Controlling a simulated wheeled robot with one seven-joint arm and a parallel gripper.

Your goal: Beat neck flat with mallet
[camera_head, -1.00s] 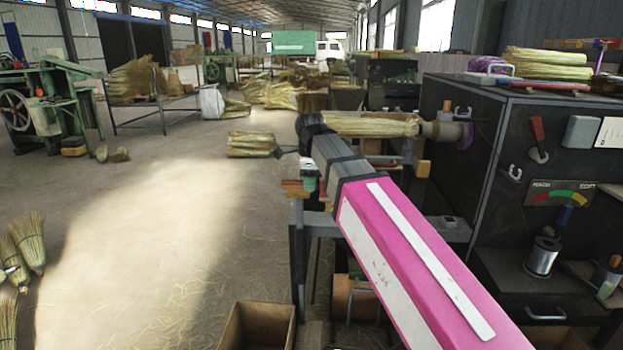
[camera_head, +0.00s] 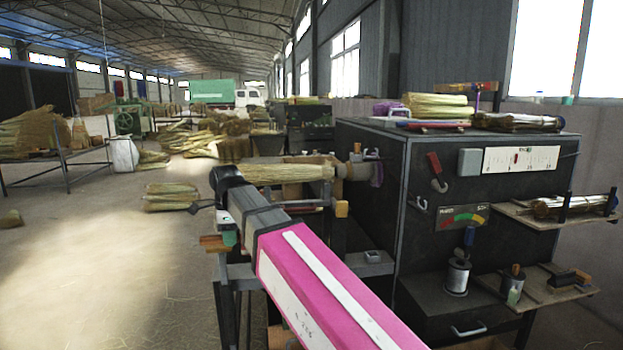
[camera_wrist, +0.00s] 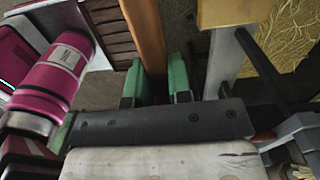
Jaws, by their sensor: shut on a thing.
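My gripper (camera_wrist: 156,84) has two green pads on either side of a brown wooden handle (camera_wrist: 143,25), which I take to be the mallet's. The mallet's head cannot be made out. The straw bundle of the broom (camera_head: 285,173) lies level just beyond that arm end. Its neck (camera_head: 328,170) points right, to the grey winding head on the dark machine (camera_head: 375,215). I cannot tell whether the mallet touches it.
The machine's top carries straw bundles (camera_head: 438,105). Its front has a red-handled lever (camera_head: 437,172), a gauge (camera_head: 462,217) and a wire spool (camera_head: 457,277). A yellow block (camera_wrist: 232,10) is near the gripper. Open floor (camera_head: 110,260) is at left.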

